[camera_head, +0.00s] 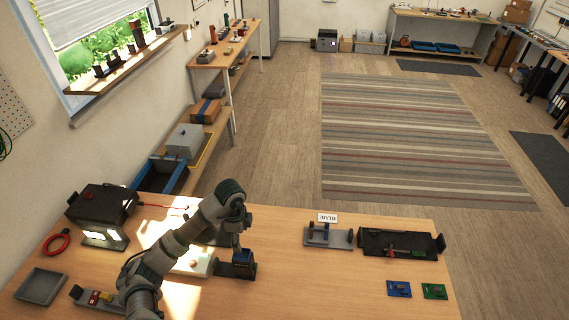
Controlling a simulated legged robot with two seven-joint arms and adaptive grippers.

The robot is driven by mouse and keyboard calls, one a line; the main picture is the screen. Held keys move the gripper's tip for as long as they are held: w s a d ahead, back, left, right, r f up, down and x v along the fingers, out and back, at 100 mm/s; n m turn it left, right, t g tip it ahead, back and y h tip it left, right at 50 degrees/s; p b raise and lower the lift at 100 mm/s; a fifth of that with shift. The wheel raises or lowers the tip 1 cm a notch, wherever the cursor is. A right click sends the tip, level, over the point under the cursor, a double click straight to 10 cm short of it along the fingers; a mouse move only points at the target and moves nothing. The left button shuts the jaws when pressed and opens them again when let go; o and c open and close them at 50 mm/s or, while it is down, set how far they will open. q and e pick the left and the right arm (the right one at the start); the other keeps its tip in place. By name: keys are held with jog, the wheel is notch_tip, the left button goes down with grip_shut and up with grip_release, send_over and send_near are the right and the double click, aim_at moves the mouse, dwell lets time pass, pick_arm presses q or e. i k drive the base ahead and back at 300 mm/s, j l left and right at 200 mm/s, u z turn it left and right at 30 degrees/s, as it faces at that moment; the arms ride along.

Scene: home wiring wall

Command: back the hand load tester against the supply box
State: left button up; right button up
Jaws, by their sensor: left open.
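The black supply box (98,203) stands at the back left of the table, with a red part on top and bright panels low on its front. A small dark blue and black device (243,265), which looks like the hand load tester, stands upright near the table's middle, apart from the box. My left arm reaches in from the bottom left and bends down over the table. My left gripper (232,232) is open, just behind and above the device; its fingertips are mostly hidden by my arm. I cannot tell whether it touches the device. My right gripper is not in view.
A pale panel (194,264) lies partly under my arm. A red ring (56,243) and grey tray (40,286) lie at the left.

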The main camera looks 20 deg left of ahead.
aim_at(242, 267)
jog(key=k, duration=1.5)
